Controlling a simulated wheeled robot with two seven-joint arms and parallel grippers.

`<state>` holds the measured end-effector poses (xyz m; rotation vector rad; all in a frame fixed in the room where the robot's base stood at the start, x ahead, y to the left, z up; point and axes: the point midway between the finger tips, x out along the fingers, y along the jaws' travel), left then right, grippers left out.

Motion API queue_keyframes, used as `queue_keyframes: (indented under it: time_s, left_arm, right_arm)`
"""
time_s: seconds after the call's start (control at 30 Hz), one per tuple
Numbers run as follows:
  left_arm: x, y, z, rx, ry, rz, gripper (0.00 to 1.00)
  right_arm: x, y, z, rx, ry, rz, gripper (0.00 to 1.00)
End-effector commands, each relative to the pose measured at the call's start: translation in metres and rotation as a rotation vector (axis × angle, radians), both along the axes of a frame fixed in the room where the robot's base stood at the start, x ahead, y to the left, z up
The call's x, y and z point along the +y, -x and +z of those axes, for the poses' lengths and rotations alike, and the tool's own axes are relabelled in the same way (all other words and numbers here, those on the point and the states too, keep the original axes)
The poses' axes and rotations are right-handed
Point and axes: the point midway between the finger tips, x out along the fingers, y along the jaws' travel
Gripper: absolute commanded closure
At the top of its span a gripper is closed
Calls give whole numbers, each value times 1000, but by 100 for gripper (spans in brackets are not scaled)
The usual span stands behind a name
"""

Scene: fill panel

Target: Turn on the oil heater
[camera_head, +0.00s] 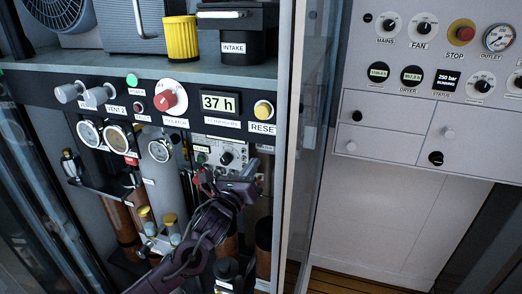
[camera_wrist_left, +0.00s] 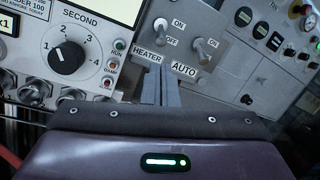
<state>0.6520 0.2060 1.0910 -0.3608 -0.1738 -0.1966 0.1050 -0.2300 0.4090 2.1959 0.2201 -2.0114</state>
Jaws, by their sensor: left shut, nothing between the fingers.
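The heater switch (camera_wrist_left: 160,28) is a small metal toggle on a grey plate in the left wrist view. It has ON and OFF marks beside it and a HEATER label under it. Its exact lever position is hard to tell. My left gripper (camera_wrist_left: 162,84) is shut and empty, its fingers pointing up the picture just below the HEATER label; contact cannot be judged. In the head view my left gripper (camera_head: 248,170) is in front of the lower panel and hides the switch. My right gripper is not in view.
An AUTO toggle (camera_wrist_left: 203,52) is close on the right of the heater switch. A SECOND dial (camera_wrist_left: 67,57) is on the left. In the head view, gauges (camera_head: 118,138), a red isolator knob (camera_head: 170,98) and a yellow RESET button (camera_head: 263,109) surround the arm.

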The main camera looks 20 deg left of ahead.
Motion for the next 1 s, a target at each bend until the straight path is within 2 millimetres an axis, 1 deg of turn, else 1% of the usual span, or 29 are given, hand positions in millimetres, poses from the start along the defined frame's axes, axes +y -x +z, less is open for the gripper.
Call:
queue_keyframes:
  time_s: [0.03,0.1,0.2,0.3,0.47,0.83,1.0]
  left_arm:
    - [-2,-10,7,-2,4,0,100]
    - [-4,-23,9,-2,3,2,100]
    - [-6,-37,11,-1,2,1,100]
    - [-8,-46,12,-1,1,0,100]
    - [-9,-53,12,-1,0,-1,100]
    - [-9,-54,12,2,0,-1,100]
    - [-9,-61,16,29,-3,1,100]
  right_arm:
    - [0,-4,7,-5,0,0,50]
    - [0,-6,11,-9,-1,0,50]
    - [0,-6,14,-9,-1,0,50]
    - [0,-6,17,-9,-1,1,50]
    - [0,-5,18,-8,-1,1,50]
    - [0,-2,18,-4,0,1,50]
    - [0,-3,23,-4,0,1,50]
